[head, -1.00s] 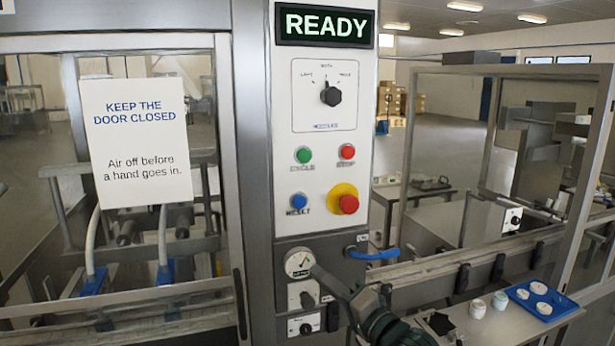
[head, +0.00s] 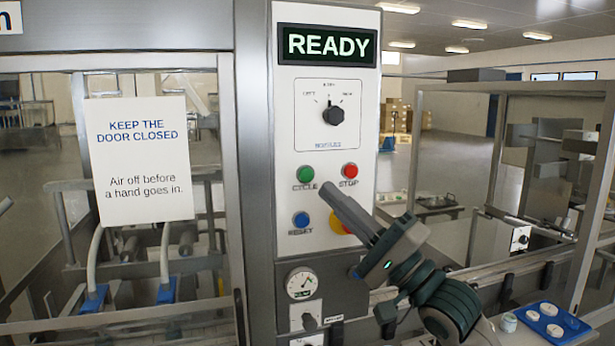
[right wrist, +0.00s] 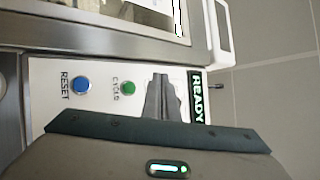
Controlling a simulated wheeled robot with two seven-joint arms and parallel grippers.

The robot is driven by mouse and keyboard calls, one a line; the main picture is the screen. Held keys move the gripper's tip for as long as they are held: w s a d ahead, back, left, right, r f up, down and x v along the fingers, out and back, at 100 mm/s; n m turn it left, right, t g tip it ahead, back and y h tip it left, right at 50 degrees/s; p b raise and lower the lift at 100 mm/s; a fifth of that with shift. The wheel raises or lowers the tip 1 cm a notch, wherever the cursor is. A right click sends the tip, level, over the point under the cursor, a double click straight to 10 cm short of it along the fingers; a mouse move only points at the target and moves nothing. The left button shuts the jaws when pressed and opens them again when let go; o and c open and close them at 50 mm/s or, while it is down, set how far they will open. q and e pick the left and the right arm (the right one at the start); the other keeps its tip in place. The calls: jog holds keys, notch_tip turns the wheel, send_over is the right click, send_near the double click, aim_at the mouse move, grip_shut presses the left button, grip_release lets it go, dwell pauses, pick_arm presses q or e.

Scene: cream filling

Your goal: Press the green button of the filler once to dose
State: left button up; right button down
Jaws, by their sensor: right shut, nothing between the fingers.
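The filler's white control panel (head: 290,110) stands upright in the middle of the head view. Its green button (head: 305,174), labelled CYCLE, is uncovered; it also shows in the right wrist view (right wrist: 128,88). The display (head: 327,45) reads READY. My right gripper (head: 328,190) is shut and empty, its tip just right of and below the green button. I cannot tell whether it touches the panel. In the right wrist view the shut fingers (right wrist: 162,95) lie beside the green button, toward the display. My left gripper is not in view.
The red STOP button (head: 350,170) and blue RESET button (head: 301,219) are close by. My arm partly hides a red button on a yellow base (head: 337,225). A selector knob (head: 333,115) is above. A closed door with a sign (head: 140,160) is left.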

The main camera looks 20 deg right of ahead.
aim_at(306, 175)
jog(key=shift+w, duration=0.2)
jog(key=w+b, duration=0.1)
jog(key=w, duration=0.7)
jog(key=shift+w+a, duration=0.15)
jog(key=shift+w, duration=0.1)
jog(key=shift+w, duration=0.25)
dwell(2.1)
jog(key=shift+w, duration=0.65)
dwell(0.9)
jog(key=shift+s, duration=0.15)
jog(key=shift+s+p, duration=0.5)
jog(key=shift+s, duration=0.25)
